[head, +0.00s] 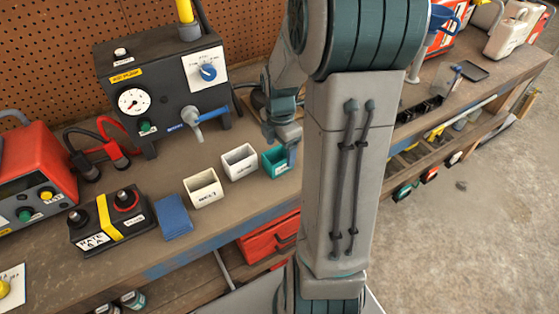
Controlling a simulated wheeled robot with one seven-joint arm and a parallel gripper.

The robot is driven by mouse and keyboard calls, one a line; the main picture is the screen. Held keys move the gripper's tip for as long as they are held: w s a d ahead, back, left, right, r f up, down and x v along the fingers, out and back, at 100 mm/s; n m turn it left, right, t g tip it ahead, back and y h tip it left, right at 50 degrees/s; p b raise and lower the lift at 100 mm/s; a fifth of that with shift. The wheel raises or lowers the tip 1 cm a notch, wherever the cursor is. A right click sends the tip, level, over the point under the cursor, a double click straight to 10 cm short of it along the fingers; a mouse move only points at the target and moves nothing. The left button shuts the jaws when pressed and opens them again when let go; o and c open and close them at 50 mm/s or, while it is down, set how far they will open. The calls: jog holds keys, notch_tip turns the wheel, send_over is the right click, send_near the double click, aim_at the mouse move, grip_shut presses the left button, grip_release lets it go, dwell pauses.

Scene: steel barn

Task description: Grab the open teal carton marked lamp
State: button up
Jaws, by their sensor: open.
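The teal carton (270,165) is a small open-topped box on the workbench, at the right end of a row of small open cartons. Its right side is partly hidden by my gripper, and I cannot read its marking. My gripper (290,154) is open and points down at the carton's right side. One finger shows in front of the carton's right edge. The other finger is not clear, and I cannot tell whether the gripper touches the carton.
A dark pump unit (165,85) stands behind. The bench's front edge is close.

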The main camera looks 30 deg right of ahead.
aim_at(278, 158)
jog(key=f, duration=0.4)
jog(key=shift+w+a+f, duration=0.15)
jog(key=shift+a+f, duration=0.15)
jog(key=shift+f, duration=0.1)
jog(key=c, duration=1)
jog(key=shift+r, duration=0.1)
